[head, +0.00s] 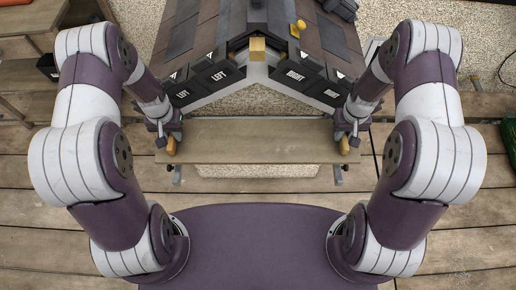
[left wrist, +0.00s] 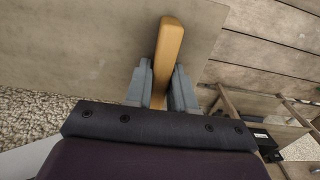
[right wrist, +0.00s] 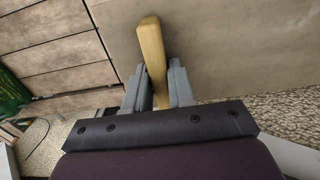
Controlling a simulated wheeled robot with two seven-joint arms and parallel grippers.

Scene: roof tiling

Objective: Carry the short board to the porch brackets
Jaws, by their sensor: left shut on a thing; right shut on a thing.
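The short board (head: 258,142) is a grey-brown plank lying level across the head view, in front of the small roof. A yellow wooden handle stands at each end. My left gripper (head: 169,138) is shut on the left handle (left wrist: 168,50), with a jaw on either side of it. My right gripper (head: 347,138) is shut on the right handle (right wrist: 152,55) in the same way. Two small grey metal brackets, a left one (head: 176,175) and a right one (head: 338,176), show just below the board's near edge. Whether the board touches them cannot be told.
A wooden shelf unit (head: 30,60) is at the left, a green object (head: 508,145) at the right. Plank decking lies around.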

